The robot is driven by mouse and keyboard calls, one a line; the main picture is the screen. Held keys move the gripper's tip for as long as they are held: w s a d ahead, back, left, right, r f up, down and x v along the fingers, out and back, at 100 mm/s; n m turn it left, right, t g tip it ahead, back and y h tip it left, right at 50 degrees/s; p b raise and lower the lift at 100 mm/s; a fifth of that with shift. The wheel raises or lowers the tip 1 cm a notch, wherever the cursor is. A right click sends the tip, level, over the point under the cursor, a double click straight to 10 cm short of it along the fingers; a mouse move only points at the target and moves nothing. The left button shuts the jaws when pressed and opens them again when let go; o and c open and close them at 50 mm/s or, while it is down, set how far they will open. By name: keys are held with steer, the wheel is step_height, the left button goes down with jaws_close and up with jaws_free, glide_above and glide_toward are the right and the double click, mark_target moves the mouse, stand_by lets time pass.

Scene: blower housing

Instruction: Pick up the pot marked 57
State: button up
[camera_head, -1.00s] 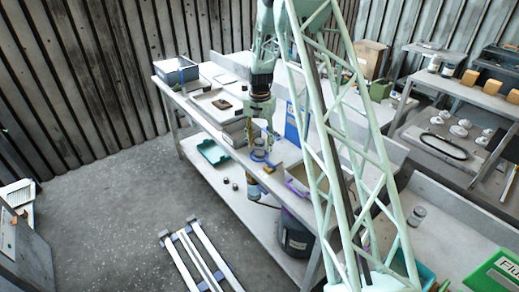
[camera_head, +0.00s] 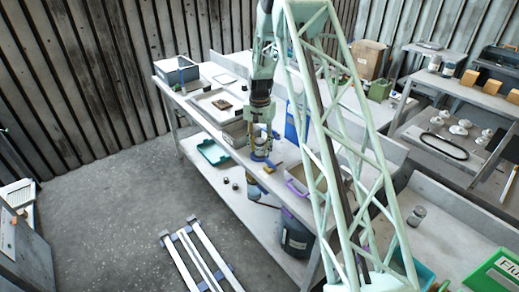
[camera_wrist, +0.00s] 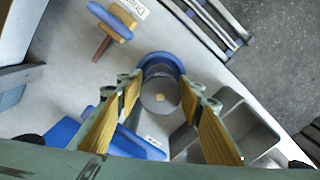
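In the wrist view a round grey pot (camera_wrist: 160,98) with a blue rim (camera_wrist: 157,62) and a small pale spot in its middle lies between and beyond my fingertips. No number can be read on it, so I cannot tell if it is marked 57. My gripper (camera_wrist: 168,88) is open, with one yellow-padded finger on each side of the pot and no clear contact. In the head view my gripper (camera_head: 262,146) points down at the bench's front edge, close over a blue ring (camera_head: 260,156); the fingers partly hide what is there.
In the wrist view a grey bin (camera_wrist: 238,122) is close at the right. A blue-and-yellow item (camera_wrist: 112,20) with a label is at upper left, and a blue piece (camera_wrist: 140,146) is below. In the head view a purple-edged bin (camera_head: 297,184) stands right of my gripper.

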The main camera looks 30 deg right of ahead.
steer(key=c, duration=0.7)
steer(key=shift+r, duration=0.2)
steer(key=shift+c, duration=0.2)
steer(key=shift+r, duration=4.85)
